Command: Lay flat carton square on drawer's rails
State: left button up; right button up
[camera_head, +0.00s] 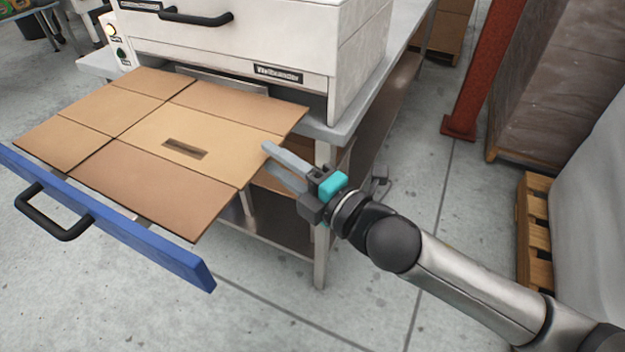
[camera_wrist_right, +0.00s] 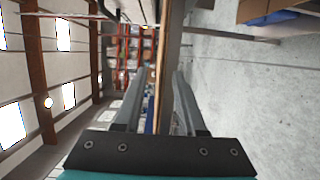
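The flat brown carton (camera_head: 146,195), with creased panels and a slot, lies over the pulled-out drawer and covers most of its rails. The drawer's blue front (camera_head: 150,245) with a black handle (camera_head: 60,222) is at the lower left. The carton's near edge runs roughly along the blue front; I cannot tell whether it is exactly square. My right gripper (camera_head: 268,158) is at the carton's right edge, one finger above the board. In the right wrist view its fingers (camera_wrist_right: 157,90) are apart, with the carton's thin edge (camera_wrist_right: 166,65) between them. My left gripper is not in view.
The white machine (camera_head: 240,50) stands behind the carton on a grey metal table (camera_head: 355,115) with shelves below. A red post (camera_head: 480,80), wrapped stacks and a wooden pallet (camera_head: 535,230) are at the right. The floor in front is clear.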

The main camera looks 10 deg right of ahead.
jog(key=v, duration=0.8)
jog(key=shift+s, duration=0.15)
jog(key=shift+d, duration=0.1)
jog(key=shift+f, duration=0.1)
jog(key=w+d+f+m+h, duration=0.2)
jog(key=d+f+m+h, duration=0.15)
jog(key=f, duration=0.35)
jog(key=w+d+f+m+h, duration=0.25)
jog(key=d+f+m, duration=0.25)
jog(key=f, duration=0.3)
jog(key=s+d+f+m+g+h, duration=0.2)
jog(key=f+m, duration=0.1)
jog(key=f, duration=0.4)
jog(key=s+d+f+m+g+h, duration=0.2)
jog(key=f+m, duration=0.1)
jog(key=f, duration=0.3)
jog(key=s+a+f+m+g, duration=0.1)
jog(key=s+f+m+g, duration=0.7)
jog(key=s+f, duration=1)
jog(key=shift+s+a+f+m+h, duration=0.2)
jog(key=shift+s+m+h, duration=0.2)
jog(key=shift+s, duration=0.25)
